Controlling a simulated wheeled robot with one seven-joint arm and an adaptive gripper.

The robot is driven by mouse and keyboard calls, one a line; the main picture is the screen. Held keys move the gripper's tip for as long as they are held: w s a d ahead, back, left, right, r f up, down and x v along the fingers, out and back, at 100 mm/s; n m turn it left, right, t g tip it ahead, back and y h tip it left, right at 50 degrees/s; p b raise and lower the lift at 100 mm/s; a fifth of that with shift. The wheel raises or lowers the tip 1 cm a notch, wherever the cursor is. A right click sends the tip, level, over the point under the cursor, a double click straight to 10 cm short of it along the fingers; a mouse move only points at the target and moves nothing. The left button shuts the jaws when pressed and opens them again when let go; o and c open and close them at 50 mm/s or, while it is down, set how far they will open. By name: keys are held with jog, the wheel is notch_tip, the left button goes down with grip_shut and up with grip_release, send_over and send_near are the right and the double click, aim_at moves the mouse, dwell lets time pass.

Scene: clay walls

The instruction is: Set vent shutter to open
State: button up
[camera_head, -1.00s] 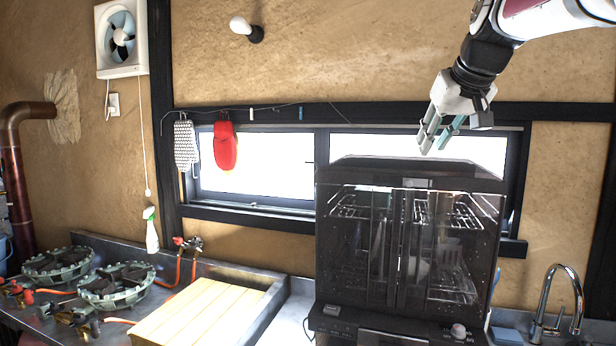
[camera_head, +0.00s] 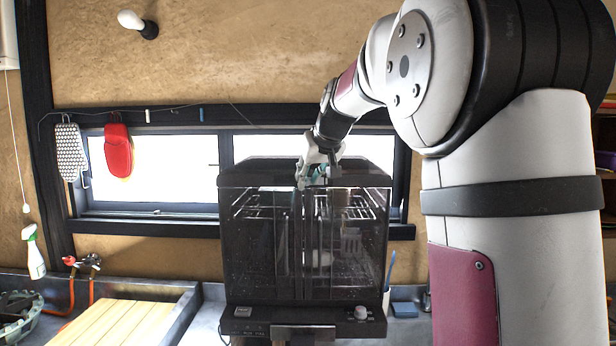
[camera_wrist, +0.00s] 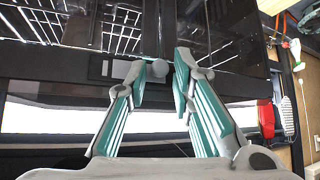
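A dark dish dryer cabinet (camera_head: 300,205) with a clear front stands on the counter in the head view. In the wrist view its top shows a dark slotted plate (camera_wrist: 108,68) with a small round grey knob (camera_wrist: 160,69), which I take to be the vent shutter's. My gripper (camera_head: 312,182) is at the cabinet's top, pointing down. In the wrist view my gripper (camera_wrist: 166,72) has its teal-padded fingers apart, with the knob between the tips, closer to the left one. I cannot tell whether a finger touches it. The knob is hidden in the head view.
A window (camera_head: 155,165) lies behind the cabinet. A red mitt (camera_head: 118,150) and a patterned mitt (camera_head: 70,152) hang at the left. A wooden board (camera_head: 110,325) lies left of the cabinet. A spray bottle (camera_head: 34,255) hangs further left.

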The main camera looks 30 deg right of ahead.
jog(key=shift+c, duration=0.6)
grip_shut()
jog(key=w+a, duration=0.2)
jog(key=a, duration=0.1)
jog(key=w+a+b, duration=0.1)
jog(key=a, duration=0.1)
jog(key=shift+w+a, duration=0.1)
jog(key=shift+w, duration=0.2)
jog(key=shift+a, duration=0.35)
jog(key=shift+o, duration=0.6)
grip_release()
jog(key=shift+w+a, duration=0.1)
jog(key=shift+a, duration=0.05)
jog(key=shift+w+f, duration=0.1)
jog(key=shift+f, duration=0.05)
